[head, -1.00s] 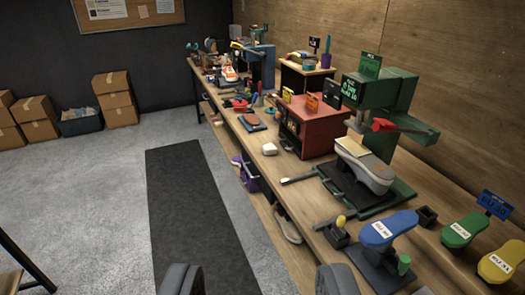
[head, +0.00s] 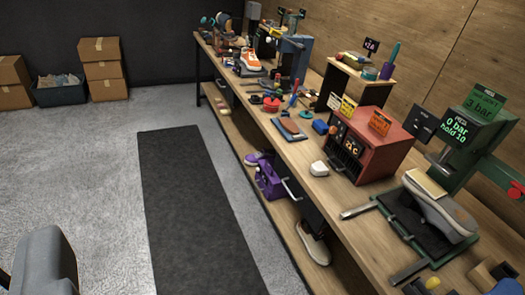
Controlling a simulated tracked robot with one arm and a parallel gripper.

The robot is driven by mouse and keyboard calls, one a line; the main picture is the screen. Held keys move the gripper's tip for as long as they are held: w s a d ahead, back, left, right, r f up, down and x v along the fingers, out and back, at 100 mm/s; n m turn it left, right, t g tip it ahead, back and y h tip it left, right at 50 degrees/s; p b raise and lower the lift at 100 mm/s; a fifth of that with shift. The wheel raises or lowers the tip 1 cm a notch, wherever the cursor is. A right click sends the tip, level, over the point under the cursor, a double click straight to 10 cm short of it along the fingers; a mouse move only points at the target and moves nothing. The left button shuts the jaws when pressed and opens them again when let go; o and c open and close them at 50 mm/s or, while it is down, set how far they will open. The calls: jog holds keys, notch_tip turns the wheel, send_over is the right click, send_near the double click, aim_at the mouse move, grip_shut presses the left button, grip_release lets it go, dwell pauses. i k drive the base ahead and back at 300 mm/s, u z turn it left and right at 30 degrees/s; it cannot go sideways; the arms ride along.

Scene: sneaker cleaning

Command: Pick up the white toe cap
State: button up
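The white toe cap (head: 319,168) is a small, rounded white piece. It lies on the wooden workbench (head: 352,197), near its front edge and in front of the red oven-like box. My gripper (head: 45,262) shows only as one dark grey finger at the lower left. The other finger is outside the view. No object shows against the visible finger, and it is well apart from the toe cap, to its left and nearer the camera.
The red box (head: 372,142) stands behind the toe cap, with a blue item (head: 320,127) to its left. A green press (head: 470,140) with a grey shoe (head: 440,210) is at right. A purple item (head: 269,181) and a pale shoe (head: 313,243) sit below. The dark floor mat (head: 185,215) is clear.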

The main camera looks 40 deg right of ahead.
aim_at(317, 169)
jog(key=i, duration=1.3)
jog(key=z, duration=0.7)
jog(key=i, duration=0.6)
jog(key=z, duration=0.4)
